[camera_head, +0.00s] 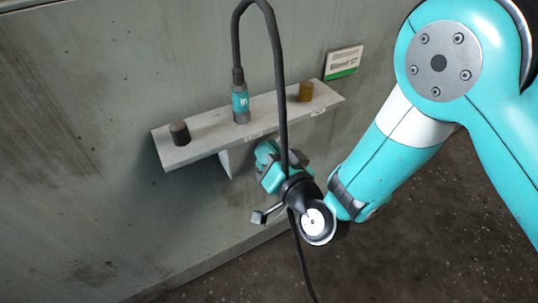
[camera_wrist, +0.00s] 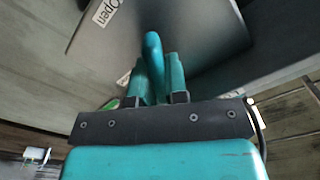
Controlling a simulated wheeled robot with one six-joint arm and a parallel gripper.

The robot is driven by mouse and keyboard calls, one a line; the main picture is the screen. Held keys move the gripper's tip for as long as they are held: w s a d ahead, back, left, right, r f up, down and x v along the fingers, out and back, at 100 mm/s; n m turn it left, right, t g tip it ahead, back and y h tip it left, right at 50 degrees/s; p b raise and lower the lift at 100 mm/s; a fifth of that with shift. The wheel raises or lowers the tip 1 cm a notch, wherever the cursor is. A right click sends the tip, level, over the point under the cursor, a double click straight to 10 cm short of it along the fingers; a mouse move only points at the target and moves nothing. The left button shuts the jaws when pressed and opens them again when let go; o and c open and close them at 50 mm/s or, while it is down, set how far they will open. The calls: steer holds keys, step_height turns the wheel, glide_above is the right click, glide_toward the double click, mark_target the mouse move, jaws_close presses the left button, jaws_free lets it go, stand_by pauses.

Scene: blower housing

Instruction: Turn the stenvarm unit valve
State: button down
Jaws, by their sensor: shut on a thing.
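The valve shows in the wrist view as a teal handle (camera_wrist: 153,50) with a rounded end. It stands between the two teal fingers of my gripper (camera_wrist: 158,72), which is shut on it. In the head view my gripper (camera_head: 266,158) is just below the front edge of the shelf, and it hides the handle or blends with it in colour. A white label reading "Open" (camera_wrist: 105,12) lies beyond the handle at upper left. A second label (camera_wrist: 123,79) is left of the fingers, its text unclear. The rest of the valve is hidden.
A grey shelf (camera_head: 205,141) on the wall bears a dark knob (camera_head: 180,133), a teal cylinder (camera_head: 241,106) and a brass-coloured knob (camera_head: 306,91). A black cable (camera_head: 279,70) loops from the cylinder down past my gripper. A white-green sign (camera_head: 343,63) hangs at right.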

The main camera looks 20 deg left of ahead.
steer(key=m, duration=0.2)
steer(key=m+b, duration=0.2)
steer(key=m, duration=0.1)
steer(key=shift+w+d+f+m, duration=0.1)
steer(key=shift+f+m, duration=0.15)
steer(key=shift+m, duration=0.05)
steer(key=m+b, duration=0.1)
steer(key=m, duration=0.4)
steer(key=shift+f+m, duration=0.1)
steer(key=shift+m, duration=0.2)
steer(key=c, duration=1.1)
jaws_free()
steer(key=shift+c, duration=0.2)
